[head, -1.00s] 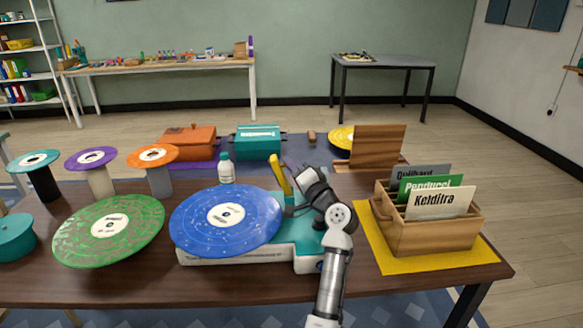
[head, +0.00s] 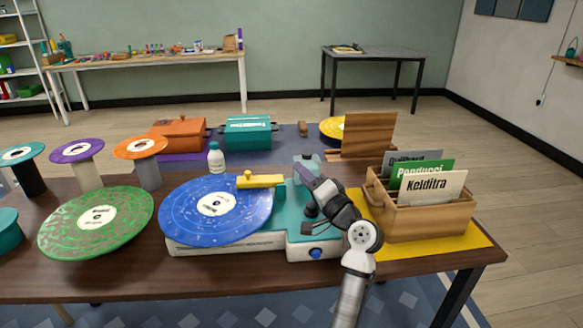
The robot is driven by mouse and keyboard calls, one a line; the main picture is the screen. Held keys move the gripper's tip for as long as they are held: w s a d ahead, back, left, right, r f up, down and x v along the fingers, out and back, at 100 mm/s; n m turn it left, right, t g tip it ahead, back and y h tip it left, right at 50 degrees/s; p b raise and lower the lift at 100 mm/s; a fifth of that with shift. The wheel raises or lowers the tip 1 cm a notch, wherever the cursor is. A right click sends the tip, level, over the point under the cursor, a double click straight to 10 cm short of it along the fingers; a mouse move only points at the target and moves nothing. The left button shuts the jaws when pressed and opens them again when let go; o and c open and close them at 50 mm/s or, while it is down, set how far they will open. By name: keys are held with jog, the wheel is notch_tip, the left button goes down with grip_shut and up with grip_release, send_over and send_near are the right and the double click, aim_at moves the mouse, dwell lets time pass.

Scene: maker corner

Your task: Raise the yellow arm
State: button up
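The yellow arm (head: 260,181) lies roughly level on the teal-and-white record player (head: 290,214). Its left end is over the right edge of the blue record (head: 205,222), and I cannot tell whether it touches the record. My gripper (head: 305,172) is just right of the yellow arm, over the back right of the player, and looks apart from it. Its fingertips are small and partly hidden by my wrist, so whether it is open or shut does not show. A blue knob (head: 315,254) is on the player's front.
A green record (head: 95,222) is to the left, with several small discs on stands behind it. A white bottle (head: 216,159) stands behind the blue record. A wooden crate of name cards (head: 425,222) stands close on the right, on a yellow mat (head: 470,246).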

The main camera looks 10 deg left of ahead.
jog(key=v, duration=0.3)
jog(key=shift+s+d+f, duration=0.1)
jog(key=shift+s+d, duration=0.15)
jog(key=shift+s, duration=0.05)
